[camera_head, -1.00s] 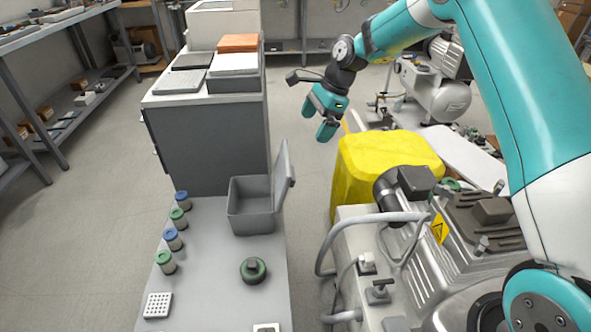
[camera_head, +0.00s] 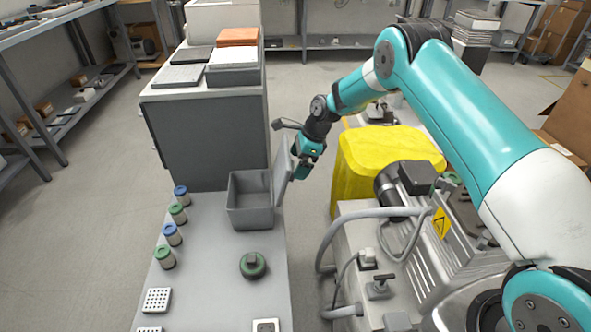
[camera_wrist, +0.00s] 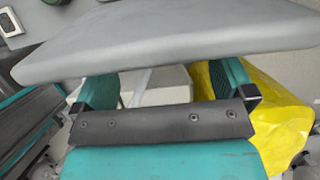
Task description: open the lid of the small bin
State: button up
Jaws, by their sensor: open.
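The small grey bin (camera_head: 250,216) stands on the grey bench, with its top open and its inside looking empty. Its lid (camera_head: 283,172) stands up steeply on the bin's right side. My gripper (camera_head: 300,170) is just right of the lid, near its upper part, pointing down. In the wrist view the lid (camera_wrist: 170,38) is a broad grey slab across the top, in front of the fingertips. My gripper (camera_wrist: 163,84) shows two teal fingers spread apart with nothing between them. Whether they touch the lid cannot be told.
Several small jars with blue and green caps (camera_head: 172,235) line the bench's left side. A green-rimmed round object (camera_head: 253,265) sits in front of the bin. A yellow container (camera_head: 385,160) and compressor machinery (camera_head: 440,235) stand to the right. A grey cabinet (camera_head: 210,140) stands behind.

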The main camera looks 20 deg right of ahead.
jog(key=shift+x, duration=1.4)
jog(key=shift+c, duration=0.5)
jog(key=c, duration=1.2)
jog(key=shift+a+r+h+p, duration=0.35)
jog(key=shift+a+r+h, duration=0.15)
jog(key=shift+h, duration=0.1)
jog(key=shift+w+a+r, duration=0.2)
jog(key=shift+a, duration=0.15)
jog(key=o, duration=1.3)
jog(key=w+p+v, duration=0.1)
jog(key=p+v, duration=0.1)
jog(key=v, duration=1.5)
jog(key=shift+s+r, duration=0.25)
jog(key=shift+s, duration=0.15)
